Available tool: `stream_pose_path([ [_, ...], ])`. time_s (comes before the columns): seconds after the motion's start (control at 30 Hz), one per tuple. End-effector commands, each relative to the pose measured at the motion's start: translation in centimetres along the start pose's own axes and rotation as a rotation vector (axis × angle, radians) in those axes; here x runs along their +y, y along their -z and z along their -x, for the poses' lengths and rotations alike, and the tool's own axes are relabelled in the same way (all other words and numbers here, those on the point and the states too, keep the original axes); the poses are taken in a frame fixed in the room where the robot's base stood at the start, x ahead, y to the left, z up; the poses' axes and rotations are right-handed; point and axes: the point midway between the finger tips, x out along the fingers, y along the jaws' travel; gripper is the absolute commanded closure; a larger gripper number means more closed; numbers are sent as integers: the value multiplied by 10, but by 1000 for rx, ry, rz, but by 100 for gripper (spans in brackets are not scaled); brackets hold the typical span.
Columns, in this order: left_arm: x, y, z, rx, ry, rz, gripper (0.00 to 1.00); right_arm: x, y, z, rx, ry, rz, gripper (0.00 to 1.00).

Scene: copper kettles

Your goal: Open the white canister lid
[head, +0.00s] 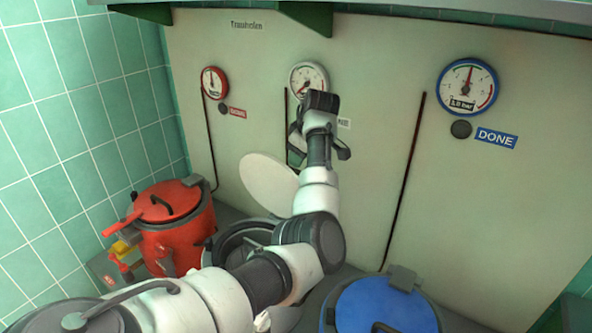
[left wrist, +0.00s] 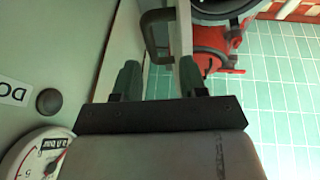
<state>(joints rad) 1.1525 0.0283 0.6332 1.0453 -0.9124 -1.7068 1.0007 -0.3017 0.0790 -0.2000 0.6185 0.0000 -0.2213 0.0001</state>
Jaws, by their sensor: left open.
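The white canister (head: 235,238) stands between the red and blue ones, with its dark rim and opening partly hidden behind my left arm. Its white lid (head: 268,182) is raised and tilted up toward the wall, with a bare face toward the head camera. In the left wrist view the lid (left wrist: 184,30) shows nearly edge-on, with a dark handle (left wrist: 150,38) on its wall side. My left gripper (head: 318,152) is open, with its fingers spread, up near the wall and right of the lid. In the left wrist view the handle and lid edge lie beyond the fingertips (left wrist: 160,75). My right gripper is not in view.
A red canister (head: 175,225), lid down, stands at the left by the green tiled wall (head: 75,120). A blue canister (head: 385,305) stands at the lower right. The back panel (head: 370,60) carries several round gauges. A shelf edge (head: 450,12) runs overhead.

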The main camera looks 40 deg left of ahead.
Motion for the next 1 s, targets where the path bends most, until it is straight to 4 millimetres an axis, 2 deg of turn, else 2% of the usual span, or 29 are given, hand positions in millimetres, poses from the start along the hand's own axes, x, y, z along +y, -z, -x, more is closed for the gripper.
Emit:
stream_pose_path([
  [0.1,0,-1,19,0,-5,1,58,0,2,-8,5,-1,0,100],
  [0.3,0,0,37,0,-1,1,58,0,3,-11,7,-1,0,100],
  [1.0,0,0,39,0,0,0,58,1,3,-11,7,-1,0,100],
])
